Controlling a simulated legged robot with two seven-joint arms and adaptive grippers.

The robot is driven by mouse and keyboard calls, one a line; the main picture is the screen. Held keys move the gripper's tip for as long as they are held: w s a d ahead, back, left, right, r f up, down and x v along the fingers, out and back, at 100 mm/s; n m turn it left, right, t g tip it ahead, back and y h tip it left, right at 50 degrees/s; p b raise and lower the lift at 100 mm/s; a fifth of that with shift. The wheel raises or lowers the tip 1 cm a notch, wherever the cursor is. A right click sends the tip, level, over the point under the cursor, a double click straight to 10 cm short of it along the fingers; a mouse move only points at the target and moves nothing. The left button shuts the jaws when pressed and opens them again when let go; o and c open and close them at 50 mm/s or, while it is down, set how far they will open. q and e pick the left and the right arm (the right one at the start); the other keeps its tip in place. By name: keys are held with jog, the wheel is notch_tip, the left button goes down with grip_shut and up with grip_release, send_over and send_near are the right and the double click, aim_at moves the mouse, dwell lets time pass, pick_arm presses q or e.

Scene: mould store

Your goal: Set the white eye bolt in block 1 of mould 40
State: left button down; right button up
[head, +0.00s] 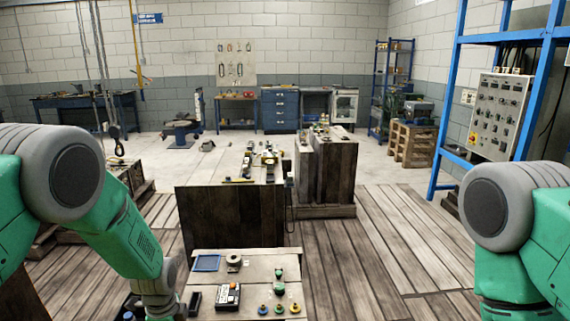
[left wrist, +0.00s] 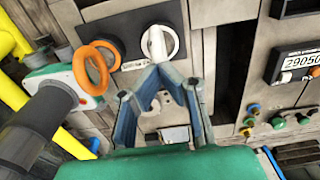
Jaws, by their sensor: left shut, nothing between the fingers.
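A white ring with a short white bar (left wrist: 160,42) lies on a black plate in the left wrist view; it looks like the white eye bolt, though I cannot be certain. My left gripper (left wrist: 156,70) is shut and empty, its tips close to the bar's near end; contact cannot be told. In the head view my left arm reaches down to the small bench's left side, where its fingers are hidden. My right gripper is out of view. Dark blocks (head: 232,215) stand beyond the bench; I cannot read which is mould 40 or block 1.
The small bench (head: 215,290) holds a blue tray (head: 207,263), a roll (head: 234,260), a numbered device (head: 228,296) and several coloured eye bolts (head: 279,309). Plank floor (head: 375,235) is clear at right.

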pick_arm(q)
jog(key=shift+r+p, duration=0.5)
jog(key=shift+r, duration=0.25)
jog(key=shift+r+p, duration=0.85)
jog(key=shift+r, duration=0.25)
jog(key=c, duration=1.8)
grip_release()
